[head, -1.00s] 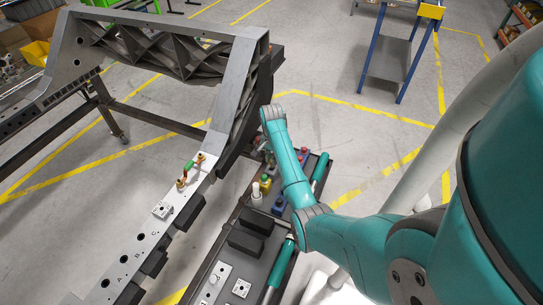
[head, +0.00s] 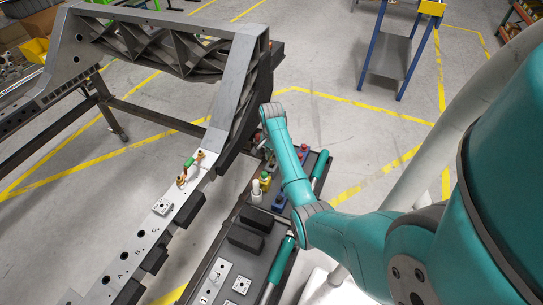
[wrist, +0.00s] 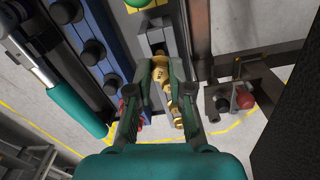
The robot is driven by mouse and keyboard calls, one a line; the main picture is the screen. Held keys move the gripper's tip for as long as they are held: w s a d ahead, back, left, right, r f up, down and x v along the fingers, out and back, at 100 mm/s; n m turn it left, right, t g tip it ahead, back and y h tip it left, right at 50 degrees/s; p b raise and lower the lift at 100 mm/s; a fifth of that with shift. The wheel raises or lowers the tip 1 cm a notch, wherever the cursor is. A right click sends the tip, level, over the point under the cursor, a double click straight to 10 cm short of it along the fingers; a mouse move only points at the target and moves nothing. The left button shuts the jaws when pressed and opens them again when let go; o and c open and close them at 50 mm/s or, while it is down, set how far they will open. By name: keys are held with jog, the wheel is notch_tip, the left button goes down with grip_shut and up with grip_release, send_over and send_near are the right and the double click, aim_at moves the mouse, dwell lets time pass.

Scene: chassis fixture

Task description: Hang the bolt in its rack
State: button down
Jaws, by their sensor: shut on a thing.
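In the wrist view, my gripper (wrist: 160,66) is shut on a brass-coloured bolt (wrist: 161,74), which sits between the fingertips. A further brass-coloured part shows lower down, beside the right finger; I cannot tell whether it belongs to the same bolt. Just beyond the fingertips is a grey slotted holder (wrist: 151,32), perhaps the rack; the bolt's head is close to its slot, and I cannot tell whether they touch. In the head view, my own arm hides the gripper and bolt.
A dark tray bench (head: 262,268) with blocks and bottles stands beside the long chassis frame (head: 152,222). The wrist view shows a blue strip with black knobs (wrist: 93,50) at left and a red knob (wrist: 245,101) at right. A blue-legged cart (head: 385,60) stands farther back.

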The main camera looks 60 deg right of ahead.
jog(key=shift+f, duration=1.65)
jog(key=c, duration=1)
grip_release()
jog(key=shift+r, duration=0.1)
jog(key=shift+r, duration=4.4)
